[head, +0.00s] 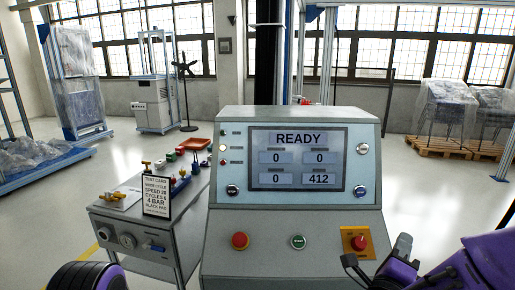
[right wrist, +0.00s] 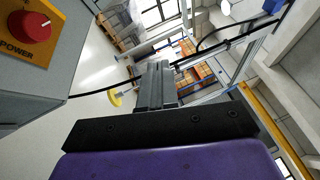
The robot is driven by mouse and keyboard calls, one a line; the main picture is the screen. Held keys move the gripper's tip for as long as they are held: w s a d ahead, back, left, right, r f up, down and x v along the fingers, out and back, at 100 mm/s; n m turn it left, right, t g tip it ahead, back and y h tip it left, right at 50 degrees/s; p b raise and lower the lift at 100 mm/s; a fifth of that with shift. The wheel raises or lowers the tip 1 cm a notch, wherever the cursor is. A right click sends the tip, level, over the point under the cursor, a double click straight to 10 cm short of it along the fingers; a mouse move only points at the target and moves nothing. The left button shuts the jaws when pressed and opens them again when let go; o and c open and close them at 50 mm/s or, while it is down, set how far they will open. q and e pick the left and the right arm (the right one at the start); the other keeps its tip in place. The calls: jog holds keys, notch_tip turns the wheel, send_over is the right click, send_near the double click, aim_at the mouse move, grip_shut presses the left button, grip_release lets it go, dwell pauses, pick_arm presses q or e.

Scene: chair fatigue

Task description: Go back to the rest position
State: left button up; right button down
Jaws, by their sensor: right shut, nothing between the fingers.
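My right gripper (head: 403,244) is at the lower right of the head view, beside the lower right of the console (head: 330,222) and near its red power knob (head: 358,243). In the right wrist view the grey fingers (right wrist: 155,88) are together with nothing between them. The red knob (right wrist: 36,27) shows at that view's upper left, apart from the fingers. Of my left arm only a rounded black and purple part shows at the bottom left of the head view; its gripper is out of view.
The console screen (head: 297,158) reads READY, 0, 0, 0, 412. A red button (head: 240,240) and a green button (head: 298,242) sit below it. A side bench (head: 137,226) with a test card (head: 157,196) stands left. Wrapped chairs on pallets (head: 437,145) stand far right. Open floor lies between.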

jog(key=s+a+f+n+g+y, duration=0.2)
jog(key=f+n+y, duration=0.3)
jog(key=f+n, duration=0.55)
jog(key=s+a+f+n+g+y, duration=0.1)
jog(key=s+f+n+g+y, duration=0.2)
jog(key=f+n, duration=0.7)
jog(key=s+d+f+g+y, duration=0.1)
jog(key=s+f+g, duration=0.6)
jog(key=s+f, duration=1.3)
jog(key=s+d+n, duration=0.1)
jog(key=s, duration=0.2)
jog(key=shift+s+f+y, duration=0.15)
jog(key=shift+f+y, duration=0.2)
jog(key=shift+y, duration=0.05)
